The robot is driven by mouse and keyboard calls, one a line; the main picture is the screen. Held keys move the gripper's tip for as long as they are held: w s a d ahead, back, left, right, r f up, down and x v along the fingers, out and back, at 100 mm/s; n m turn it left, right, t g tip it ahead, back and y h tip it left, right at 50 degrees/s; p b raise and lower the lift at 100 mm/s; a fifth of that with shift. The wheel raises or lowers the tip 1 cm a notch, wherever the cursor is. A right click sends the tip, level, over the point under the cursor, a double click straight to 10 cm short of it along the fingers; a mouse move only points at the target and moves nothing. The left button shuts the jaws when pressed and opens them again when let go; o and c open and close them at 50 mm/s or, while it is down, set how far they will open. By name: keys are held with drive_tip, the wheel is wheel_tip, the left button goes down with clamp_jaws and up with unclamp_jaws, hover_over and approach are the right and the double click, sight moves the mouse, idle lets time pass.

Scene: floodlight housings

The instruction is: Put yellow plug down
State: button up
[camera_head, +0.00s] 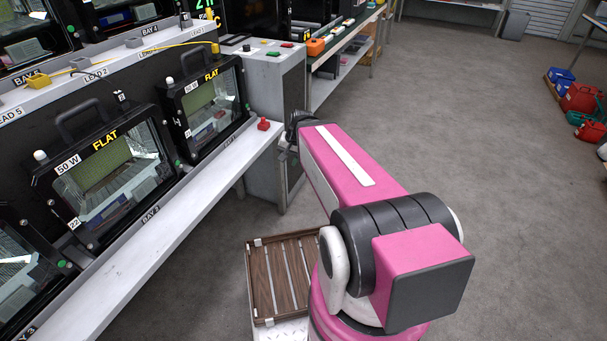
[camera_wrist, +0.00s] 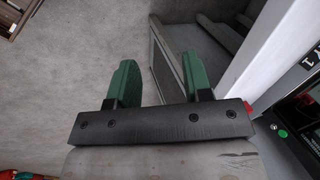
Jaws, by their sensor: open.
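I cannot tell which one the task names. In the head view my gripper is mostly hidden behind my pink arm, near the bench's far end. No yellow plug shows in the wrist view.
A red knob-like piece (camera_head: 263,124) stands on the bench's end, close to my gripper; its red edge shows in the wrist view (camera_wrist: 249,108). Floodlight housings (camera_head: 110,165) line the bench. A grey cabinet (camera_head: 270,85) stands beyond. A slatted wooden tray (camera_head: 262,285) is below.

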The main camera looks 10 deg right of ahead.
drive_tip(key=s+d+f+n+g+h, duration=0.1)
drive_tip(key=s+d+f+n+h, duration=0.2)
drive_tip(key=s+d+n, duration=0.1)
drive_tip(key=shift+s+d+f+n+g, duration=0.3)
drive_tip(key=shift+s+f, duration=0.1)
drive_tip(key=shift+s, duration=0.5)
